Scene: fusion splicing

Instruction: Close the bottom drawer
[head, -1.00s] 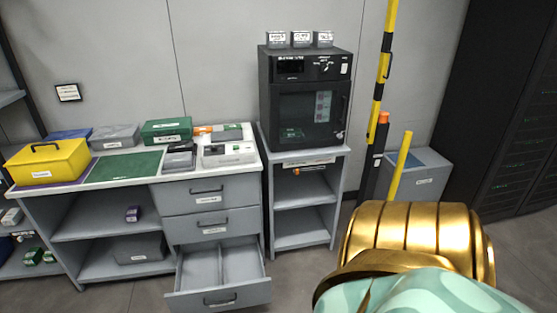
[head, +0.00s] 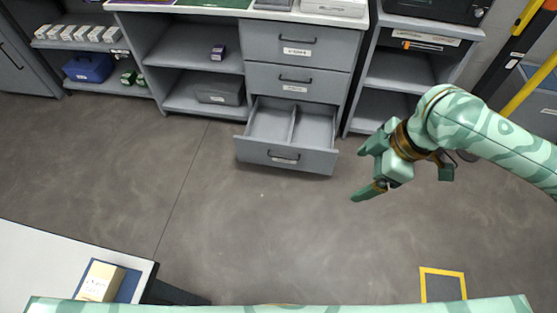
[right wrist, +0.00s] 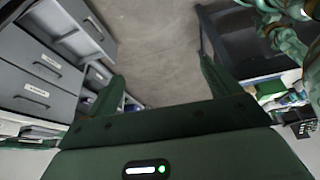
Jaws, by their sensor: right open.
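The bottom drawer (head: 287,156) of the grey cabinet is pulled out. Its inside is empty and split by a divider, and its front has a dark bar handle. In the right wrist view the cabinet's drawers (right wrist: 40,75) show at the left, turned on their side. My right gripper (head: 358,176) is open and empty, to the right of the drawer front and apart from it. Its two fingers also show in the right wrist view (right wrist: 160,75) with bare floor between them. My left gripper is not in view.
The two upper drawers (head: 300,47) are shut. Open shelves (head: 205,75) stand left of the drawers, and a shelf unit (head: 385,105) stands to the right. A white table (head: 60,265) with a small box is at the lower left. The floor before the drawer is clear.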

